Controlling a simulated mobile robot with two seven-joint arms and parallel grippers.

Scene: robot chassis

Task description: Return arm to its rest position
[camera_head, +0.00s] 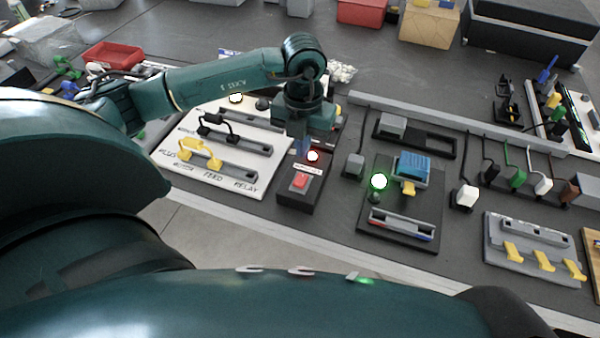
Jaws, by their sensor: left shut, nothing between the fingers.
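My left arm (225,80) is teal and reaches in from the left, over the panels on the dark table (300,40). Its wrist bends down, and my left gripper (303,147) points at the table. The gripper is shut and empty. My right gripper is not in view.
A white panel (245,180) with black and yellow handles lies left of the box. A dark panel (405,215) with a lit green lamp (379,181) lies right of it. A grey panel with yellow levers (541,262) is further right. Bins and boxes line the back.

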